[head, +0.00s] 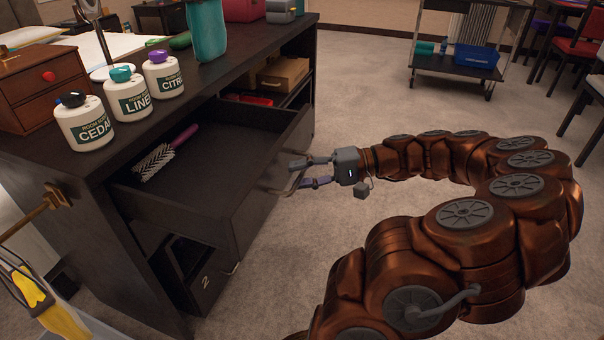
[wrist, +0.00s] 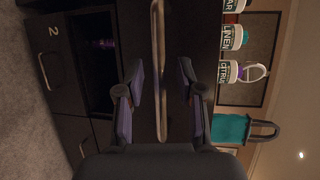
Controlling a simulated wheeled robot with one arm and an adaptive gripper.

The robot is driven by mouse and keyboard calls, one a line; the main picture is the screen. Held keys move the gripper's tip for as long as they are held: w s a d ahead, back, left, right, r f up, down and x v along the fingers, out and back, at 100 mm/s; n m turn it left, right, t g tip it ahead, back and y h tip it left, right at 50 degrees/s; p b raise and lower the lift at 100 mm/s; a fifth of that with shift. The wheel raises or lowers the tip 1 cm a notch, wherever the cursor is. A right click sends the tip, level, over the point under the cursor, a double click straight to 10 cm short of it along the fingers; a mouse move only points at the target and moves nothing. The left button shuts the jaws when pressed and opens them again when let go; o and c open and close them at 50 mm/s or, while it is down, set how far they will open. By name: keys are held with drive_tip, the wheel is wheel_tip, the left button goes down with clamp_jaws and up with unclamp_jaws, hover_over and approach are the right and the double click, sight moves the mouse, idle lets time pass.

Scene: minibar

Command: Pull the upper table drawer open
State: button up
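The upper table drawer (head: 218,150) stands pulled out from the dark table, its inside showing. A brush (head: 157,160) with white bristles and a purple handle lies in it. My gripper (head: 302,173) is at the outer side of the drawer front. In the wrist view, the drawer's long bar handle (wrist: 158,70) runs between the two purple-padded fingers (wrist: 160,90). The fingers are open, with a gap visible on each side of the bar. The handle is partly hidden by my gripper in the head view.
A lower drawer front (head: 208,282) marked 2 is below. Room scent bottles (head: 122,95), a wooden box (head: 42,85) and a teal bag (head: 206,35) stand on the tabletop (head: 225,68). The carpet (head: 300,270) in front of the drawer is clear; a cart (head: 450,65) stands farther back.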

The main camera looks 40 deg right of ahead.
drive_tip(key=v, duration=1.2)
idle(0.4)
idle(0.5)
drive_tip(key=w+a+r+n+g+h+p, duration=0.1)
drive_tip(key=w+a+r+n+g+p, duration=0.15)
drive_tip(key=a+r+p, duration=0.55)
drive_tip(key=w+a+r+n+g+h+p, duration=0.15)
drive_tip(key=a+r+g+p, duration=0.3)
drive_tip(key=a, duration=0.45)
drive_tip(key=w+a+r+n+g+p, duration=0.1)
drive_tip(key=a+r+n+g+p, duration=0.2)
drive_tip(key=a+r+p, duration=0.5)
drive_tip(key=s+a+r+n+g+h+p, duration=0.1)
drive_tip(key=s+a+r+g+h+p, duration=0.1)
drive_tip(key=s+a+r+h+p, duration=0.35)
drive_tip(key=s+r+n+h+p, duration=0.1)
drive_tip(key=s+r+h+p, duration=0.3)
drive_tip(key=s+p, duration=0.4)
drive_tip(key=r+p, duration=0.1)
drive_tip(key=p, duration=0.4)
drive_tip(key=shift+s+a+p, duration=0.15)
drive_tip(key=shift+s+p, duration=0.25)
